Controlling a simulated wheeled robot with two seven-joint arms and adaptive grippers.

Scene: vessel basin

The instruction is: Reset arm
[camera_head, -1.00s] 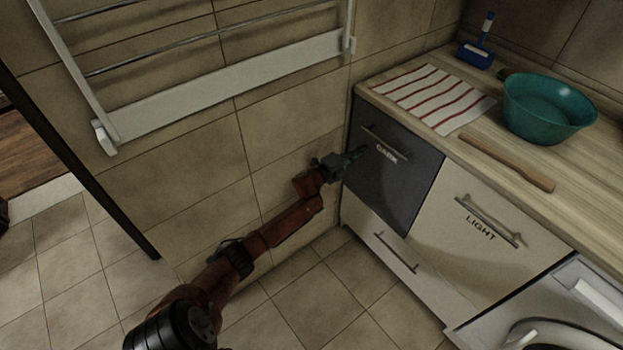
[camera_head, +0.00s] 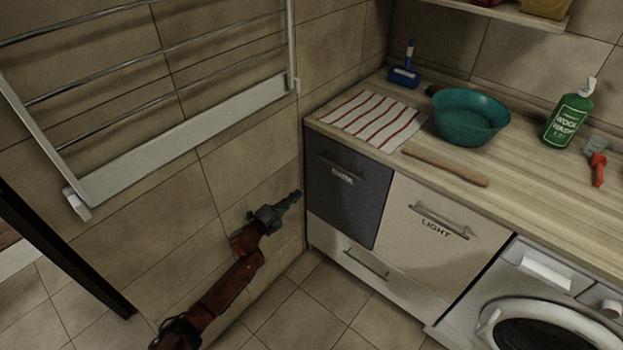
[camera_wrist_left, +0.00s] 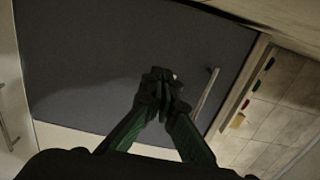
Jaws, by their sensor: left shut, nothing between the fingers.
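My left gripper (camera_head: 289,200) is shut and empty in the head view. It is in front of the tiled wall, just left of the dark grey drawer marked DARK (camera_head: 347,195). In the left wrist view its fingertips (camera_wrist_left: 160,84) meet, with the dark drawer front (camera_wrist_left: 125,55) behind them and the drawer's handle (camera_wrist_left: 206,92) to their right. I cannot tell the exact gap between fingers and drawer. My right gripper is not in view.
A wooden counter (camera_head: 520,190) holds a teal basin (camera_head: 470,118), a striped cloth (camera_head: 372,120), a wooden stick (camera_head: 445,168) and a green WOOL WASH bottle (camera_head: 567,117). A drying rack (camera_head: 190,148) hangs on the wall. A washing machine (camera_head: 540,300) stands right. The floor (camera_head: 290,315) is clear.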

